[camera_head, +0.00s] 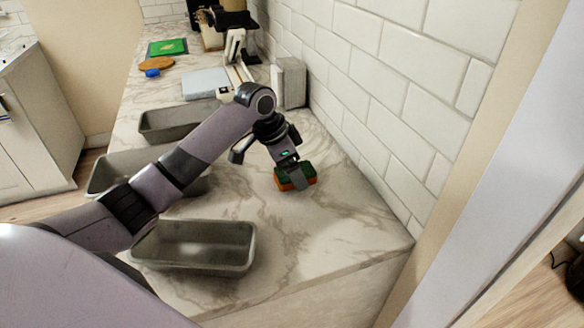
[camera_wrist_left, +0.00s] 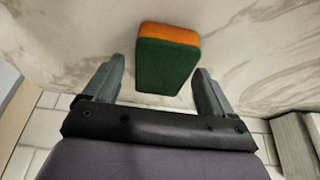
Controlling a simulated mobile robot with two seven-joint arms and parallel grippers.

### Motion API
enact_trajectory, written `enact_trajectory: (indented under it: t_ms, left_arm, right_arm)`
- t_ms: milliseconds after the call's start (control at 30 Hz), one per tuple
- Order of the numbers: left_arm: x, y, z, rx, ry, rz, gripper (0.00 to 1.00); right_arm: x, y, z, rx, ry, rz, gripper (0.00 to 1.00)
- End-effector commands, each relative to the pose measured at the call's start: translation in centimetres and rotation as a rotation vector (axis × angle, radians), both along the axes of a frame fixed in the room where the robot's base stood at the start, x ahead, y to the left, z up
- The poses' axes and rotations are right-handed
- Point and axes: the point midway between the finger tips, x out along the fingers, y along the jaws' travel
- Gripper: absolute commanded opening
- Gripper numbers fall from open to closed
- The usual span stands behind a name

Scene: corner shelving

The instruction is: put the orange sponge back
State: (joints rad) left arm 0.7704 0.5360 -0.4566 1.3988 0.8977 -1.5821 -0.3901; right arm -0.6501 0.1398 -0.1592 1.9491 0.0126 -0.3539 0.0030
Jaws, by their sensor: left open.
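The orange sponge (camera_head: 283,184) has a dark green top layer and lies on the marble counter near the tiled wall. In the left wrist view the sponge (camera_wrist_left: 167,62) shows its green face and an orange side, in front of and between the fingertips. My left gripper (camera_head: 292,174) is above the sponge, and a finger covers part of it in the head view. In the left wrist view the left gripper (camera_wrist_left: 158,82) is open, with visible gaps on both sides of the sponge. My right gripper is not in view.
Grey trays stand on the counter: a near one (camera_head: 195,245), a middle one (camera_head: 110,168) partly behind my arm, and a far one (camera_head: 175,122). A grey box (camera_head: 291,82) stands by the wall. Counter right of the sponge is clear.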

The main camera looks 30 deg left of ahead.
Motion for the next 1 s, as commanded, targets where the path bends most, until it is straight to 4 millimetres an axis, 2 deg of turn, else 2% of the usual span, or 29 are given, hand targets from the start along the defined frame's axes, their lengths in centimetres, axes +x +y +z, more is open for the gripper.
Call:
enact_trajectory:
  t_ms: [167, 400, 600, 767, 1000]
  left_arm:
    - [-0.6, 0.7, 2.5, 0.001, -0.006, 0.001, 0.85]
    - [-2.1, 2.0, 7.4, 0.002, -0.006, 0.000, 0.85]
    - [-2.9, 2.7, 10.2, 0.000, -0.004, 0.001, 0.85]
    - [-3.3, 3.0, 11.1, 0.000, -0.001, 0.000, 0.85]
    - [-3.3, 3.0, 11.2, 0.000, -0.001, 0.000, 0.85]
  right_arm:
    - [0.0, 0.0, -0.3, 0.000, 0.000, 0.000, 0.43]
    - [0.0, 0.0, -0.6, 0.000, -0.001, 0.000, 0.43]
    - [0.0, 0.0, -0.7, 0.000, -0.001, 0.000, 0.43]
    - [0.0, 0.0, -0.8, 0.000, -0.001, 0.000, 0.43]
    - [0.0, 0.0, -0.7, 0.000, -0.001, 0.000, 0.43]
